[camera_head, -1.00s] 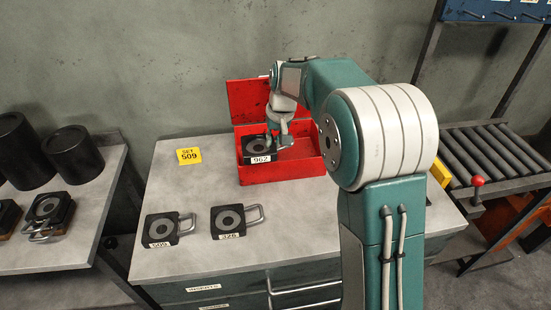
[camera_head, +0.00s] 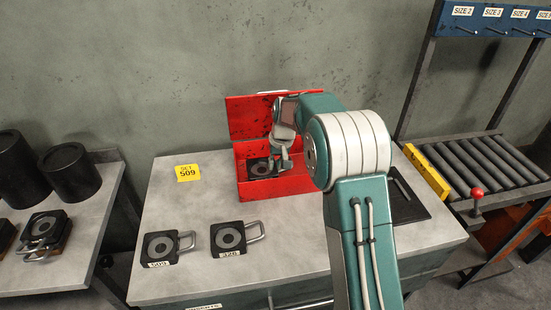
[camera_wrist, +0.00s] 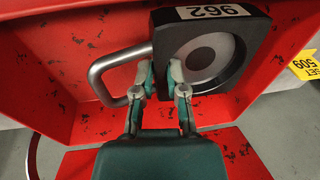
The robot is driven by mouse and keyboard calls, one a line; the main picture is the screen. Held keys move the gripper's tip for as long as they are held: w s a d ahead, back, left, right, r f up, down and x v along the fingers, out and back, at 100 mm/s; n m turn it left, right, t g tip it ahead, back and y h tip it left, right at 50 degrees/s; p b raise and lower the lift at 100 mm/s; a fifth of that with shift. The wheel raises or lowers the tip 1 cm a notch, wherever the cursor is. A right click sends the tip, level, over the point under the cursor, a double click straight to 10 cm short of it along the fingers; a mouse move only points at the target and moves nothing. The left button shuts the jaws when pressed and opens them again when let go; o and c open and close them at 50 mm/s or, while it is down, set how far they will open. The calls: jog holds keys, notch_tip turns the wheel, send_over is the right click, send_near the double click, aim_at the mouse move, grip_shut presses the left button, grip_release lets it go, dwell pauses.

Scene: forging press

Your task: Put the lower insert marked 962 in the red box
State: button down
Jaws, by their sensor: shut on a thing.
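The lower insert marked 962 (camera_wrist: 235,52) is a black square block with a grey ring and a bent metal handle (camera_wrist: 112,72). The red box (camera_head: 280,188) stands open on the bench, its lid raised at the back. In the head view the insert (camera_head: 258,168) is inside the box, low behind the front wall, which hides its label. My gripper (camera_wrist: 163,80) is shut on the insert at its handle side; it also shows over the box in the head view (camera_head: 281,163). Whether the insert touches the box floor cannot be told.
Inserts 509 (camera_head: 160,246) and 326 (camera_head: 228,238) lie on the bench in front of the box. A yellow SET 509 sign (camera_head: 187,172) stands left of it. A black tray (camera_head: 405,205) lies at the right, near a roller conveyor (camera_head: 485,160).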

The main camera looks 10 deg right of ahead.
aim_at(275, 173)
jog(key=shift+f, duration=1.9)
jog(key=shift+f, duration=0.1)
jog(key=c, duration=0.7)
grip_release()
jog(key=shift+f, duration=0.1)
